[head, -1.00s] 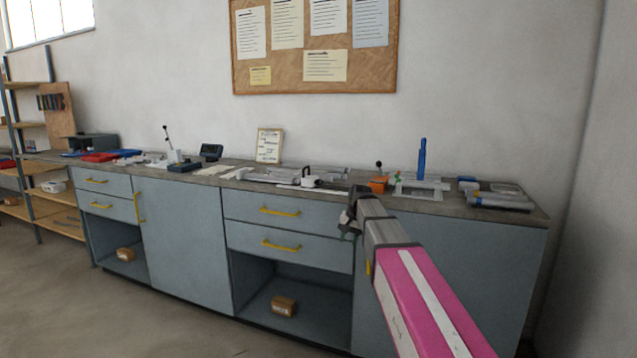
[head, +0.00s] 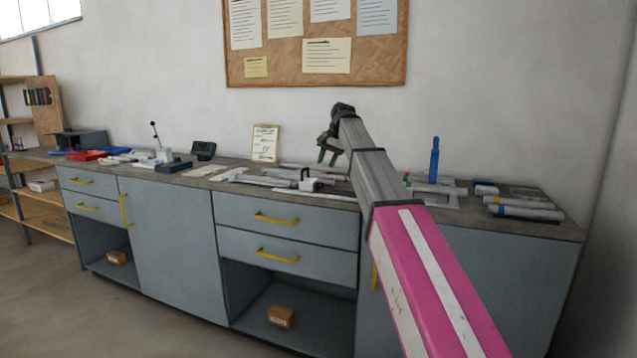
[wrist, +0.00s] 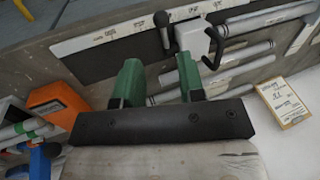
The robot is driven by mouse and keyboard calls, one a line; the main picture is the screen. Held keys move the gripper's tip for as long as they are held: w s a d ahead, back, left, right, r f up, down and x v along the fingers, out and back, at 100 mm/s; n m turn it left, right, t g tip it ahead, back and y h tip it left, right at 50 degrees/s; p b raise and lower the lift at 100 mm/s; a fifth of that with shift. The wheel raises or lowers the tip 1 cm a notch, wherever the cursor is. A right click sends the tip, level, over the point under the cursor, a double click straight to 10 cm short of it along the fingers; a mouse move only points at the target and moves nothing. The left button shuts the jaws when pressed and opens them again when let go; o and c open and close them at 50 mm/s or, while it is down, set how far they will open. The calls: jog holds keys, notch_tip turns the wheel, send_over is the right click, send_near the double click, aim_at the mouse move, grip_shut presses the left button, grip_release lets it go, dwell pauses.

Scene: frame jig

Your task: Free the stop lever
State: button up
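A white block (head: 309,184) with a black hooked handle sits on the bench's middle part, on a long pale rail. In the wrist view, the white block (wrist: 192,36) is beyond my fingertips. A short dark lever with a rounded knob (wrist: 162,20) stands beside it; I cannot tell how it is held or whether it is the stop lever. My gripper (head: 328,157) is above the bench, behind and slightly right of the block in the head view. Its green fingers (wrist: 158,82) are apart with nothing between them.
An orange block (wrist: 58,104) lies to one side in the wrist view; my arm hides it in the head view. A blue upright tool (head: 434,160) stands right of my arm. A placard (head: 265,143) leans near the wall. Another knobbed lever (head: 155,132) stands farther left.

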aim_at(318, 185)
jog(key=x, duration=1)
jog(key=shift+w+a+f, duration=0.15)
jog(key=shift+w+f, duration=0.1)
jog(key=shift+f, duration=0.05)
grip_shut()
